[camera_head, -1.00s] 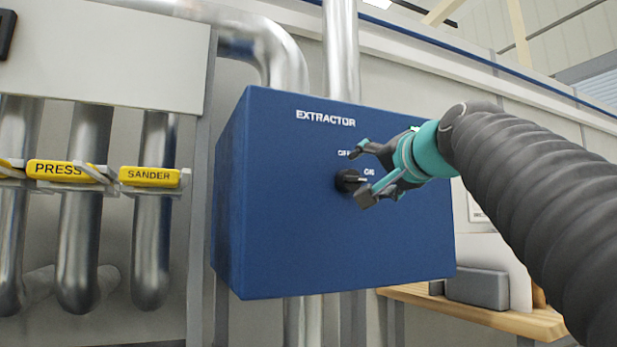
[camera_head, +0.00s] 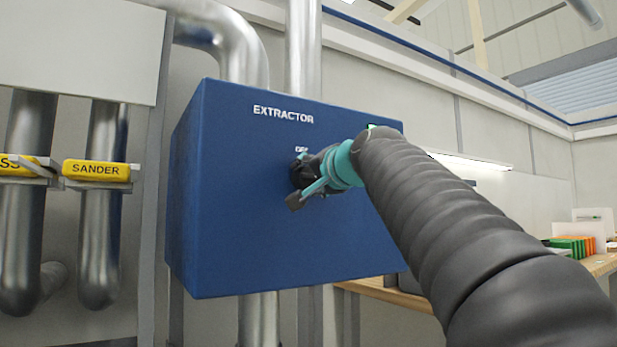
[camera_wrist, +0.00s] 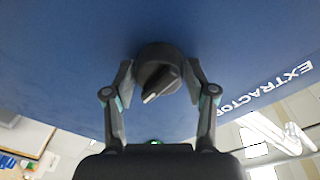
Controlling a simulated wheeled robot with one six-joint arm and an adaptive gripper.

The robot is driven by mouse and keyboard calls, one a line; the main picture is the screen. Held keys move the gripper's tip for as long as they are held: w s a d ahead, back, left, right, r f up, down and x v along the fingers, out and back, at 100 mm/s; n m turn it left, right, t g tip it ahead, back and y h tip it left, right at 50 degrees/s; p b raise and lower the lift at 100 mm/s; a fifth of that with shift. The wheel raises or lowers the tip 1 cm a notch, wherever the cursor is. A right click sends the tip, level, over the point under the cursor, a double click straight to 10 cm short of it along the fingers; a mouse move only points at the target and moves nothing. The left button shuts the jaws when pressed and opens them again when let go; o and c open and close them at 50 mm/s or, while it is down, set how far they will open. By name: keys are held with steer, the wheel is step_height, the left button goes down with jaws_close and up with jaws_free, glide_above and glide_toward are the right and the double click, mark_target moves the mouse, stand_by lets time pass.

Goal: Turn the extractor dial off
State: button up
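The blue extractor box (camera_head: 270,220) hangs on the wall, with white EXTRACTOR lettering. Its black round dial (camera_wrist: 157,72) shows clearly in the wrist view, its white pointer mark toward the lower left. The box lettering runs upside down there, so the mark lies on the ON side seen earlier. My gripper (camera_head: 298,188) is at the box face, largely covering the dial and ON label in the head view. In the wrist view my gripper's fingers (camera_wrist: 158,82) are spread, one either side of the dial, close to its round base. Firm contact is not clear.
A green light (camera_head: 372,126) shows at the box's upper right. Metal ducts with a yellow SANDER tag (camera_head: 97,170) stand left. A wooden bench (camera_head: 385,292) lies below right, with green and orange items (camera_head: 572,246) farther right.

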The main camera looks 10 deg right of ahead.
steer(key=c, duration=0.5)
steer(key=shift+n, duration=0.3)
steer(key=n+b, duration=0.2)
steer(key=shift+f+n, duration=0.2)
steer(key=shift+n, duration=0.2)
steer(key=n+b, duration=0.2)
steer(key=n, duration=0.1)
steer(key=shift+n+t+b, duration=0.3)
steer(key=shift+t+b, duration=0.1)
steer(key=n+y+b, duration=0.1)
steer(key=n+b, duration=0.1)
steer(key=n, duration=0.4)
steer(key=shift+b, duration=0.35)
steer(key=n+y+b, duration=0.1)
steer(key=n, duration=0.5)
steer(key=shift+n+b, duration=0.3)
